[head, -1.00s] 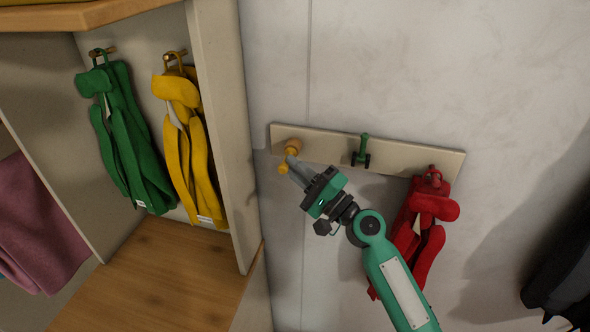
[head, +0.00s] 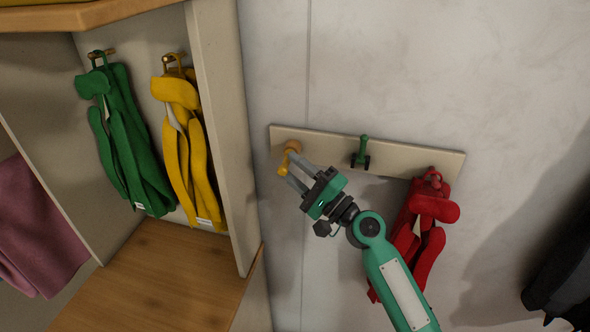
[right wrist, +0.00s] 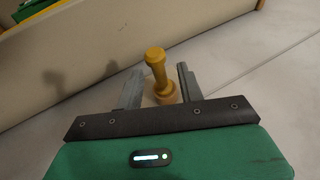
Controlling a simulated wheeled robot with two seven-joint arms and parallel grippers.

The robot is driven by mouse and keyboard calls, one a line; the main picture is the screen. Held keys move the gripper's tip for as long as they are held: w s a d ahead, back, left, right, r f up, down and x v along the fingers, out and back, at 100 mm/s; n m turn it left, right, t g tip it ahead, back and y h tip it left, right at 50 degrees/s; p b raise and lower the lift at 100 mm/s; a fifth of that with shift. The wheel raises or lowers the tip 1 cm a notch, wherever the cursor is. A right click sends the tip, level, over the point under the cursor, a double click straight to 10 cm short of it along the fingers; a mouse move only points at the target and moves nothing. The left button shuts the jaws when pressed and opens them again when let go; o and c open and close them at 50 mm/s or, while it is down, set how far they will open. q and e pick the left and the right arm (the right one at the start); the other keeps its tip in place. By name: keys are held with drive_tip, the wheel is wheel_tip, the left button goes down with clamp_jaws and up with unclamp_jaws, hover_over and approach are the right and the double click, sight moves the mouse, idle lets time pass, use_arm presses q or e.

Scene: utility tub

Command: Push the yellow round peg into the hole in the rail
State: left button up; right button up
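The yellow round peg (head: 283,166) sticks out from the left end of the pale rail (head: 392,157) on the wall. Its wide collar is at the rail and its knob points outward; the hole itself is hidden. My right gripper (head: 291,169) is open around the peg, one finger on each side. In the right wrist view, the peg (right wrist: 156,66) stands between the spread fingers of the gripper (right wrist: 160,70), with a gap on both sides. My left gripper is not in view.
A dark object (head: 566,265) is at far right.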

drive_tip(key=b+v, duration=0.7)
drive_tip(key=v, duration=0.6)
drive_tip(key=s+a+f+n+g+h, duration=0.1)
drive_tip(key=s+f+n+g+h, duration=0.2)
drive_tip(key=s+f+n, duration=0.5)
drive_tip(key=s+a+f+n+g+h, duration=0.1)
drive_tip(key=s+f+g+h, duration=0.25)
drive_tip(key=f, duration=0.75)
drive_tip(key=s+d+f+n+g+h, duration=0.35)
drive_tip(key=s+d+f+h, duration=0.65)
drive_tip(key=s+d+f, duration=0.4)
wheel_tip(320, 180, down, 28)
drive_tip(key=a+g, duration=0.2)
drive_tip(key=s+d+f, duration=0.2)
drive_tip(key=s+f, duration=0.8)
drive_tip(key=s+d+f+g, duration=0.1)
drive_tip(key=s+d+f, duration=0.1)
drive_tip(key=s+f, duration=0.8)
drive_tip(key=shift+s+f, duration=0.2)
drive_tip(key=shift+f, duration=0.05)
